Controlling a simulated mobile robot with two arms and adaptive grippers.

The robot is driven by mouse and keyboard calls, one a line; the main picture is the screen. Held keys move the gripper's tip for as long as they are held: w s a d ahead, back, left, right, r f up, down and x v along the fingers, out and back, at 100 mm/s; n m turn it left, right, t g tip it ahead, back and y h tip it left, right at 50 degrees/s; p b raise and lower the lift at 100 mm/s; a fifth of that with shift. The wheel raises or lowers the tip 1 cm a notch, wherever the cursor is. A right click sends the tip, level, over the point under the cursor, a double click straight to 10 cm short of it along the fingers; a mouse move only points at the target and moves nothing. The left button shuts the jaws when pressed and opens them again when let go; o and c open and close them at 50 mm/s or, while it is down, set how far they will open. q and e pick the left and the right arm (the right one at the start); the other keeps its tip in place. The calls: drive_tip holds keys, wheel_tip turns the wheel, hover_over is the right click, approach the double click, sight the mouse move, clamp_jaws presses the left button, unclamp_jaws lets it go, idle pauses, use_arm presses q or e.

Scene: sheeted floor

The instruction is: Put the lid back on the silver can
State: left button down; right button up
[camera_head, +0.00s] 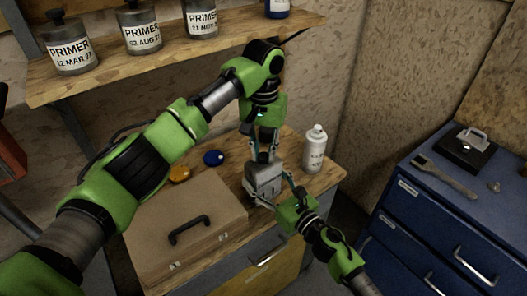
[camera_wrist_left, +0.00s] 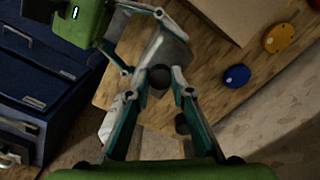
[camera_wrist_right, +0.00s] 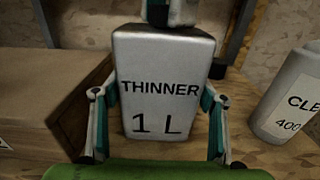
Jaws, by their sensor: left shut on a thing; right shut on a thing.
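The silver can (camera_head: 264,182), marked THINNER 1 L in the right wrist view (camera_wrist_right: 165,85), stands upright on the wooden bench. My right gripper (camera_head: 268,187) is shut on the can, with one finger on each side of it. My left gripper (camera_head: 263,151) points down over the can and is shut on a small dark round lid (camera_wrist_left: 160,77). The lid also shows at the can's top edge in the right wrist view (camera_wrist_right: 157,12). I cannot tell whether the lid is seated on the opening, which is hidden.
A blue disc (camera_head: 213,158) and a yellow disc (camera_head: 179,173) lie on the bench (camera_head: 317,182) behind a tan case (camera_head: 180,222). A white bottle (camera_head: 315,149) stands right of the can. Primer cans (camera_head: 140,27) line the shelf above. A blue drawer cabinet (camera_head: 440,215) stands at right.

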use_arm(q)
drive_tip(key=m, duration=1.3)
drive_tip(key=shift+m, duration=0.4)
drive_tip(key=c, duration=1.7)
unclamp_jaws()
wheel_tip(320, 180, up, 12)
drive_tip(key=shift+f, duration=0.1)
